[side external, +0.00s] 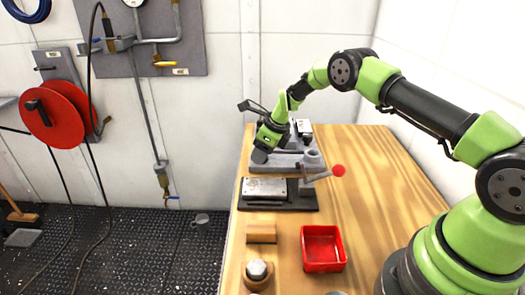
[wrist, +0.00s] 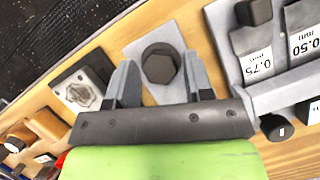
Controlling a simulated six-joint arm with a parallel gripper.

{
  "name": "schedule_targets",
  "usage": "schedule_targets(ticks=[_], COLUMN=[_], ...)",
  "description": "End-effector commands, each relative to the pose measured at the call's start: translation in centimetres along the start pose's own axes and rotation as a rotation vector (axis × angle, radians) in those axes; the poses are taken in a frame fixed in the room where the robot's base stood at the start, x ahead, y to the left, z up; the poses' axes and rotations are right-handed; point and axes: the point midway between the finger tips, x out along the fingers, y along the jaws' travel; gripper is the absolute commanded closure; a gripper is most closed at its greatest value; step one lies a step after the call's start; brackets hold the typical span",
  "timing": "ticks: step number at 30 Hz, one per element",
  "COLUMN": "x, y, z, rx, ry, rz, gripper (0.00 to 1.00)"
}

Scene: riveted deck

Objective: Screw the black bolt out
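The black bolt (wrist: 160,63) shows in the wrist view as a dark hex head on a light grey block (wrist: 150,30). My gripper (wrist: 160,78) is open, with one finger on each side of the bolt head. Narrow gaps seem to show between the head and both fingers; I cannot tell whether either touches. In the side external view my gripper (side external: 261,155) is tilted down over the far left part of the bench, near a grey fixture (side external: 270,168). The bolt is hidden there.
A vise-like fixture with a red-knobbed lever (side external: 338,171) stands nearer on the bench. A wooden block (side external: 262,233), a red bin (side external: 323,250) and a hex bolt on a round wooden base (side external: 257,270) lie in front. A labelled grey rack (wrist: 285,85) is close on the right.

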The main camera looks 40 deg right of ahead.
Motion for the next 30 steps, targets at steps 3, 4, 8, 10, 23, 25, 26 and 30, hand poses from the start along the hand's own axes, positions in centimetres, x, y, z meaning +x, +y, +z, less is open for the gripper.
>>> schedule_targets(ticks=[3, 4, 8, 10, 23, 25, 26, 30], x=[-0.02, -0.02, -0.02, -0.02, 0.03, 0.04, 0.06, 0.05], y=[-0.01, -0.01, -0.02, -0.03, -0.20, -0.23, -0.24, -0.25], z=[0.00, 0.00, -0.01, -0.01, -0.02, -0.02, -0.01, 0.02], rx=[0.000, 0.000, -0.001, -0.006, -0.191, -0.246, -0.269, -0.350], ry=[0.000, 0.000, 0.000, 0.000, -0.002, -0.001, -0.002, -0.002], rz=[0.000, 0.000, 0.000, 0.002, 0.081, 0.103, 0.112, 0.146], gripper=[0.80, 0.87, 0.91, 0.91, 0.91, 0.91, 0.91, 0.91])
